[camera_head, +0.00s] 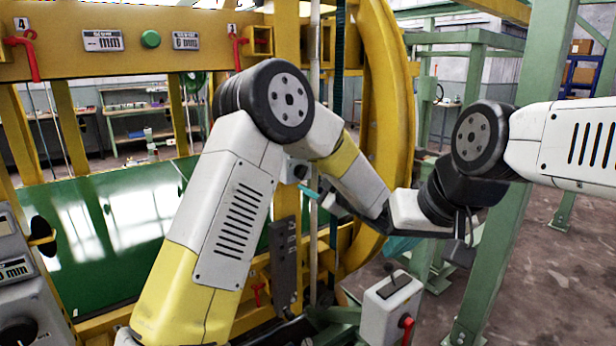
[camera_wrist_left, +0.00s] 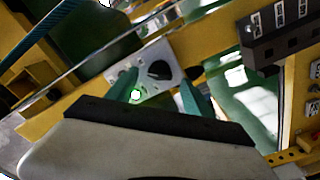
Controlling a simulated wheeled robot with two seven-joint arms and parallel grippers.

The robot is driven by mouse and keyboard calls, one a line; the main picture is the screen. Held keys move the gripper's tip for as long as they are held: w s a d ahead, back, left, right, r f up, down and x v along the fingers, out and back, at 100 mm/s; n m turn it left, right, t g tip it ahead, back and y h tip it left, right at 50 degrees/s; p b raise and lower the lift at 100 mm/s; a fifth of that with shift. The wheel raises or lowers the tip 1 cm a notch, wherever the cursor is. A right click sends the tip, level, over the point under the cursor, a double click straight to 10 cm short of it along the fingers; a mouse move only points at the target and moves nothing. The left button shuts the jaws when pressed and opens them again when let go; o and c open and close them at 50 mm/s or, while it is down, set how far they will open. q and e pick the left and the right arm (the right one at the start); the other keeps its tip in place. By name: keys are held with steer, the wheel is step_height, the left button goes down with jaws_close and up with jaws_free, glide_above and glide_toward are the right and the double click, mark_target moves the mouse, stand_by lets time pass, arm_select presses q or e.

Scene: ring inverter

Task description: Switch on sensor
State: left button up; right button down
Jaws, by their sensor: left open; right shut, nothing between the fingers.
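A small white box with a dark round knob (camera_wrist_left: 159,70) and a glowing green-white light (camera_wrist_left: 136,94) is fixed to the yellow frame. I take this box (camera_wrist_left: 140,68) to be the sensor; it also shows in the head view (camera_head: 296,171). My left gripper (camera_wrist_left: 160,92) is open, its two teal fingers in front of the box, with the light seen beside the left finger. Contact cannot be told. In the head view, the left gripper (camera_head: 310,191) is partly hidden by my arm. My right gripper (camera_head: 400,246) is shut and empty, mostly hidden below its wrist.
A yellow ring (camera_head: 392,110) curves up behind my arms. A green panel (camera_head: 110,240) stands at the left. A grey control box with a red knob (camera_head: 388,305) is at the lower middle. Green posts (camera_head: 515,230) stand at the right, close to my right arm.

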arm_select(q)
steer(key=v, duration=0.5)
